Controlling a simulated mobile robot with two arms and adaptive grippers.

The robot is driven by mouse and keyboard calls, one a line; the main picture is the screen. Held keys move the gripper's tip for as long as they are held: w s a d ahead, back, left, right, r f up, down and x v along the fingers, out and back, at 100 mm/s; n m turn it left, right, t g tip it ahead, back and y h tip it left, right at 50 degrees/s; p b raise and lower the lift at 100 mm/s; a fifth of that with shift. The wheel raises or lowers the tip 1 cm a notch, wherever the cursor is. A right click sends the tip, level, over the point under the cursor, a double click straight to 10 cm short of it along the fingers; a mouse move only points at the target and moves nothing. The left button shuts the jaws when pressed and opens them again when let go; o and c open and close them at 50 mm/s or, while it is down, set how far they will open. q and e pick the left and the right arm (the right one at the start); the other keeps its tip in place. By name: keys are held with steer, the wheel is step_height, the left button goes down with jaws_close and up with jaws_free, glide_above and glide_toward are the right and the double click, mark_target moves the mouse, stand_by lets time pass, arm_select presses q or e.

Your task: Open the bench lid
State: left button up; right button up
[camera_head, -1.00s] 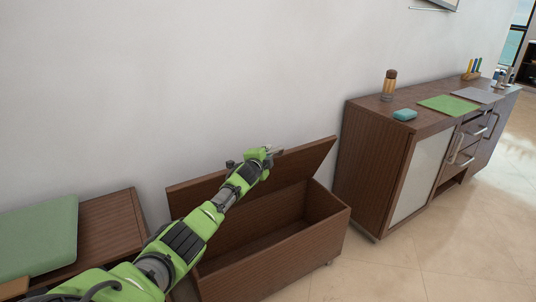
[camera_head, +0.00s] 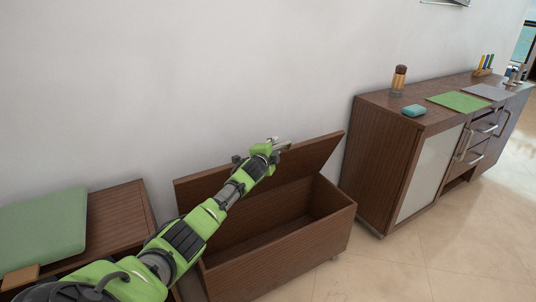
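The bench (camera_head: 300,252) is a dark brown wooden box against the wall. Its lid (camera_head: 318,153) stands raised and tilted back toward the wall, so part of the hollow inside shows. My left arm reaches across the bench from the lower left and hides part of the lid and the opening. My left gripper (camera_head: 281,144) is at the lid's upper edge, near its middle. Its fingers are small in the view, and I cannot tell whether they are open or touch the lid. My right gripper is not in view.
A brown cabinet (camera_head: 375,170) with a glass door stands right of the bench. A green cushion (camera_head: 45,228) lies at the left. Tiled floor (camera_head: 450,255) is clear at front right.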

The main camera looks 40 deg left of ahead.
arm_select(q)
steer(key=v, duration=1)
steer(key=shift+s+r, duration=0.2)
steer(key=shift+s, duration=0.15)
steer(key=shift+d, duration=0.1)
